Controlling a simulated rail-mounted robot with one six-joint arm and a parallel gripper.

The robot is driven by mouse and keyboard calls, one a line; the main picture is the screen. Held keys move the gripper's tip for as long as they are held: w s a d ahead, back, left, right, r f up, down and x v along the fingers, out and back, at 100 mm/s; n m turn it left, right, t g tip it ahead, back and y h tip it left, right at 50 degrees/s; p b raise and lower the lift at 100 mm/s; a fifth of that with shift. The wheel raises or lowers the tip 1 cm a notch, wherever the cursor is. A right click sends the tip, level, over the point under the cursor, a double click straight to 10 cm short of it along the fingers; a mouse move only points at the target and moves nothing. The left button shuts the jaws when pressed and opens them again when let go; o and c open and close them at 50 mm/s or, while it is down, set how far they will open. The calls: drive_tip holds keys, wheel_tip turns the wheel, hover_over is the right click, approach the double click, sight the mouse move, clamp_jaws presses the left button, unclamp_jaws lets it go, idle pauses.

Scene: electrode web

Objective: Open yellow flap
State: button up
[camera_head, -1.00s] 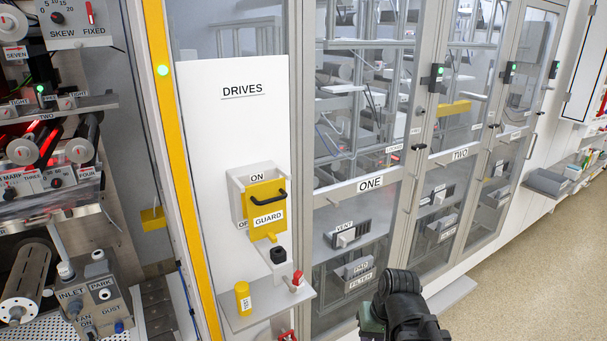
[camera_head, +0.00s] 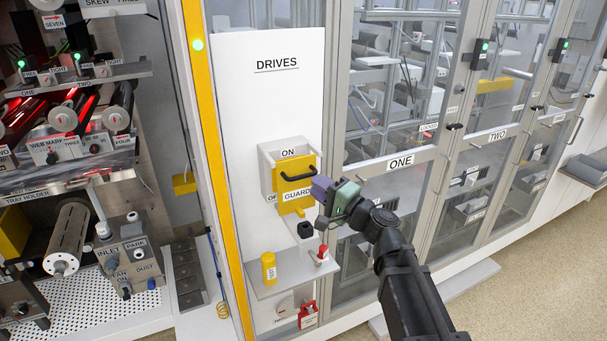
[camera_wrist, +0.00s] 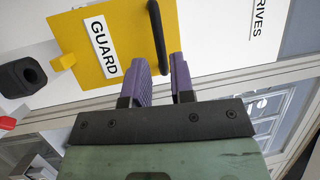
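The yellow flap, labelled GUARD (camera_head: 287,180), is on a grey box on the white DRIVES panel. It hangs down over the box's front, with ON showing above it. Its black bar handle (camera_head: 312,172) runs across the flap. In the wrist view the flap (camera_wrist: 85,25) and handle (camera_wrist: 157,35) fill the top. My gripper (camera_head: 322,188) is at the flap's right edge. In the wrist view its purple fingers (camera_wrist: 160,68) are apart and empty, with one handle end in line with the gap. I cannot tell whether they touch the handle.
Below the flap, a shelf (camera_head: 262,291) holds a yellow cylinder (camera_head: 268,268), a black knob (camera_head: 306,230) and a red-tipped lever (camera_head: 321,254). Glass door ONE (camera_head: 400,165) stands right of the panel. A yellow post (camera_head: 212,150) is on the left.

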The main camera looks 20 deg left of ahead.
sight(303, 176)
drive_tip(key=x, duration=0.5)
drive_tip(key=shift+w+a+p, duration=0.15)
drive_tip(key=shift+a+p, duration=0.15)
drive_tip(key=shift+a, duration=0.05)
drive_tip(key=shift+c, duration=0.3)
clamp_jaws()
